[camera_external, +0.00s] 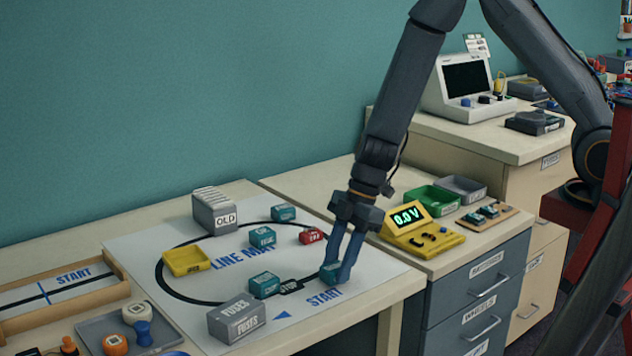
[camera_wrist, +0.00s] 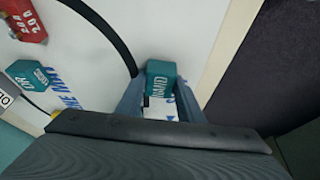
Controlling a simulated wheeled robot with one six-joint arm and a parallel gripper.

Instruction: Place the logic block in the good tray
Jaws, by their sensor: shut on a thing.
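My gripper (camera_external: 338,270) points down at the right side of the white line mat (camera_external: 385,275). Its blue fingers are shut on a teal block (camera_external: 329,273), low over or on the mat; I cannot tell if it touches. In the wrist view the held teal block (camera_wrist: 161,72) sits between the fingers (camera_wrist: 160,95), with white lettering partly covered. A green tray (camera_external: 432,203) and a grey tray (camera_external: 461,186) stand side by side on the right cabinet, behind the yellow meter. I see no label telling which is the good tray.
Other teal blocks (camera_external: 283,213) (camera_external: 262,237) (camera_external: 264,285) and a red block (camera_external: 312,235) lie on the mat. A yellow tray (camera_external: 186,261), a grey fuses box (camera_external: 236,318) and the yellow meter (camera_external: 422,232) stand around. A board with small parts (camera_external: 484,216) lies beside the trays.

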